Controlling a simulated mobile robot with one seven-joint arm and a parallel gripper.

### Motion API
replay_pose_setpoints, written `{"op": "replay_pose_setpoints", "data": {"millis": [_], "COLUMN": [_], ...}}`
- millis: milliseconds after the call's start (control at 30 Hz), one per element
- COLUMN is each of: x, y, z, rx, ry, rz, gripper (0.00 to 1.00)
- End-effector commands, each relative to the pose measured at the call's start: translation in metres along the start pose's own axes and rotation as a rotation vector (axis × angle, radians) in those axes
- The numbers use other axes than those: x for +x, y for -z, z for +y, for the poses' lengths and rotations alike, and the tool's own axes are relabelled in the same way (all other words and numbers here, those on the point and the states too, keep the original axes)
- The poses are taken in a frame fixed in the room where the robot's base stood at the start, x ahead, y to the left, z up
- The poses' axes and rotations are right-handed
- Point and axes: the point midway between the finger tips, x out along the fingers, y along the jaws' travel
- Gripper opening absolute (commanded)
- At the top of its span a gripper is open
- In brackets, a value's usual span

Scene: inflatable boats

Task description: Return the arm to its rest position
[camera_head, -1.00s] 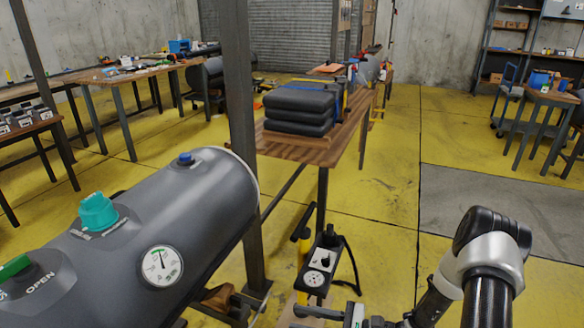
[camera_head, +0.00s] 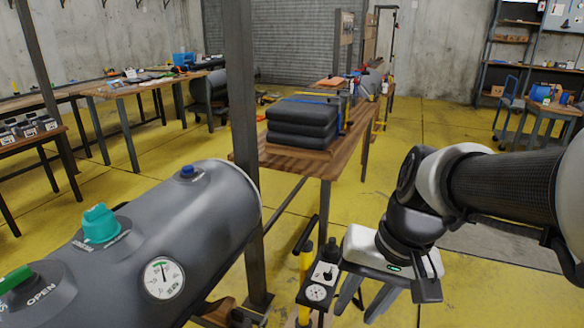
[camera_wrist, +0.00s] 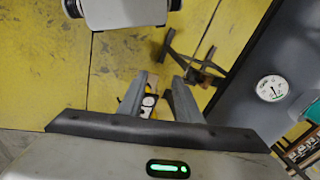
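My gripper (camera_head: 366,300) hangs low at the bottom right of the head view, with its fingers pointing down. In the wrist view my gripper (camera_wrist: 158,88) has its two grey fingers apart, with nothing held between them. My arm comes in from the right edge and is bent at the elbow. A black-topped pump with a small gauge (camera_head: 318,284) stands just left of the gripper. A small white gauge (camera_wrist: 148,101) shows beyond the fingers in the wrist view.
A grey tank (camera_head: 205,225) with a teal knob, green lever and gauge lies at left, beside a dark post (camera_head: 243,130). A wooden table (camera_head: 340,155) bears stacked dark folded boats (camera_head: 302,122). Yellow floor (camera_head: 425,130) is open beyond the arm.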

Motion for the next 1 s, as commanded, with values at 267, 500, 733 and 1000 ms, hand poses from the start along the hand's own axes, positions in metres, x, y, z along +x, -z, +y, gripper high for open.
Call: {"op": "replay_pose_setpoints", "data": {"millis": [267, 500, 733, 1000], "x": [-0.049, -0.093, -0.141, -0.229], "y": [-0.01, -0.013, -0.009, -0.001], "z": [0.015, 0.019, 0.007, -0.013], "rx": [-0.17, -0.247, -0.244, -0.244], "ry": [-0.115, -0.171, -0.17, -0.169], "rz": [0.255, 0.387, 0.382, 0.381], "gripper": [0.31, 0.31, 0.31, 0.31]}}
